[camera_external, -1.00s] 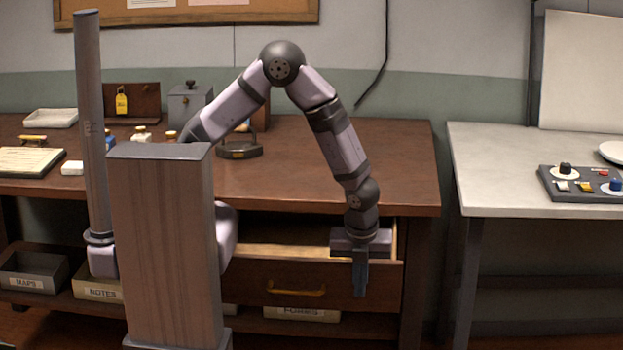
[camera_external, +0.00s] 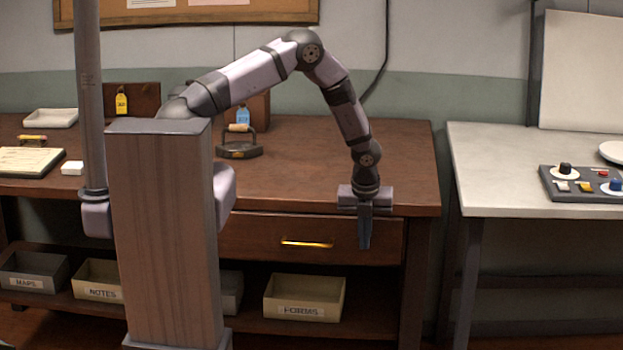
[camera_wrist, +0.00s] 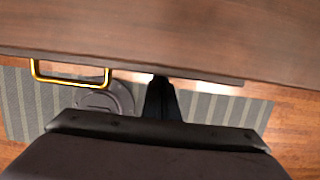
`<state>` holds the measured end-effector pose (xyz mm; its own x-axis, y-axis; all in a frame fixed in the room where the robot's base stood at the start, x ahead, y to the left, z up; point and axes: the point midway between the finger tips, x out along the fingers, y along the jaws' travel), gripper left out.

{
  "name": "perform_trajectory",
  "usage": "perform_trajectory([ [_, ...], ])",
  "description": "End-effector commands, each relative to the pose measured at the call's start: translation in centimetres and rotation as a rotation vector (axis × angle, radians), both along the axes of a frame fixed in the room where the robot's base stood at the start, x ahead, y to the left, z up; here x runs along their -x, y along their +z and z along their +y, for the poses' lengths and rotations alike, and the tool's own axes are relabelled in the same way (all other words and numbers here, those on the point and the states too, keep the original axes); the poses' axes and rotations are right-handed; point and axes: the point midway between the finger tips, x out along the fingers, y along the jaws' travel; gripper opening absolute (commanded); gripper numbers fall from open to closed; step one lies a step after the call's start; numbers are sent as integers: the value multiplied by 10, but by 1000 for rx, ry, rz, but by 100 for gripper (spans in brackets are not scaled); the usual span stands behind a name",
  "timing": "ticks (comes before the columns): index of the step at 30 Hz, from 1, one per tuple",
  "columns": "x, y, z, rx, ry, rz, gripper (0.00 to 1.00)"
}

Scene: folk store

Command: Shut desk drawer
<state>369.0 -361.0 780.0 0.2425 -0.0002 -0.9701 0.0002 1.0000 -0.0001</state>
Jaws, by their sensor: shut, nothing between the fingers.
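The desk drawer (camera_external: 270,240) sits under the brown desktop (camera_external: 310,182), and its front looks about flush with the desk's frame. Its brass handle (camera_external: 307,243) is at the middle of the front and also shows in the wrist view (camera_wrist: 70,82). My gripper (camera_external: 365,240) is shut and empty, pointing down in front of the drawer front's right part. In the wrist view my gripper's fingers (camera_wrist: 160,98) are close to the drawer front. I cannot tell whether they touch it.
A flat iron (camera_external: 240,146) stands on the desktop. The lower shelf holds a FORMS bin (camera_external: 305,297), a NOTES bin (camera_external: 98,280) and a MAPS bin (camera_external: 35,272). A pale table (camera_external: 500,175) with a control box (camera_external: 585,185) stands to the right.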

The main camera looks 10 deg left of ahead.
Motion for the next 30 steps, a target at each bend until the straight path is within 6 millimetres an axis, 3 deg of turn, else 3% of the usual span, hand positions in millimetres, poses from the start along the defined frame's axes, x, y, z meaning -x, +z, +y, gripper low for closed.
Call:
perform_trajectory([
  [6,-21,1,0,0,1,0,0],
  [12,-27,0,0,0,0,-1,0],
  [24,-28,2,-1,3,1,-6,0],
  [30,-13,2,-2,3,-3,-5,0],
])
